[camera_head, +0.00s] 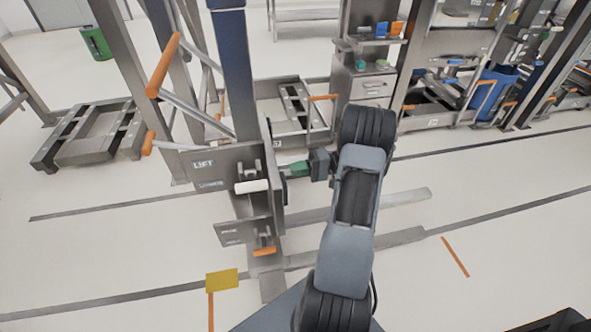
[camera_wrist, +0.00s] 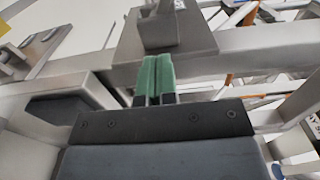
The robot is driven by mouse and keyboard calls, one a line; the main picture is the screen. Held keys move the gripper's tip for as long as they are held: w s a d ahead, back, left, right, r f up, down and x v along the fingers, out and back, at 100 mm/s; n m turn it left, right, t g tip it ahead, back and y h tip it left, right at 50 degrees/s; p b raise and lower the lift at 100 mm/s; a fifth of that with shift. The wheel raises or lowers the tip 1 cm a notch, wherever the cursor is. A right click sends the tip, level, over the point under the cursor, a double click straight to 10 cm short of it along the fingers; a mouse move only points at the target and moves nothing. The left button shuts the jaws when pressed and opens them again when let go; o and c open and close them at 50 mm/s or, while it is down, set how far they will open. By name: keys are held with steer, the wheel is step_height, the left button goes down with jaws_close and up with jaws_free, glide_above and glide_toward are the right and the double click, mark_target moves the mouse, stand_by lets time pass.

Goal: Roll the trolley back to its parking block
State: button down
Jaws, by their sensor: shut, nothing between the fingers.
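My gripper (camera_head: 298,168) has green fingertips and is at the right side of a blue-and-grey lift column, close to its grey bracket. In the wrist view the green fingers (camera_wrist: 155,75) are together with nothing between them, just in front of a grey metal block (camera_wrist: 172,30). I cannot tell whether they touch it. One low grey metal frame (camera_head: 70,157) lies on the floor at the left, and another (camera_head: 290,92) stands behind the column. I cannot tell which part is the trolley. A yellow block (camera_head: 222,280) is on the floor at front left; I cannot tell whether it is the parking block.
The lift column (camera_head: 234,75) carries a LIFT plate (camera_head: 205,163), a white handle (camera_head: 252,187) and a lower orange handle (camera_head: 265,251). A cabinet (camera_head: 362,85) and a blue bin (camera_head: 497,90) stand at the back. The floor at right is mostly clear.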

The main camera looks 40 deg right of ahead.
mark_target(262, 175)
steer(key=b+x, duration=0.1)
steer(key=x, duration=0.9)
steer(key=shift+w+a, duration=0.1)
steer(key=shift+a, duration=0.25)
steer(key=shift+a, duration=0.1)
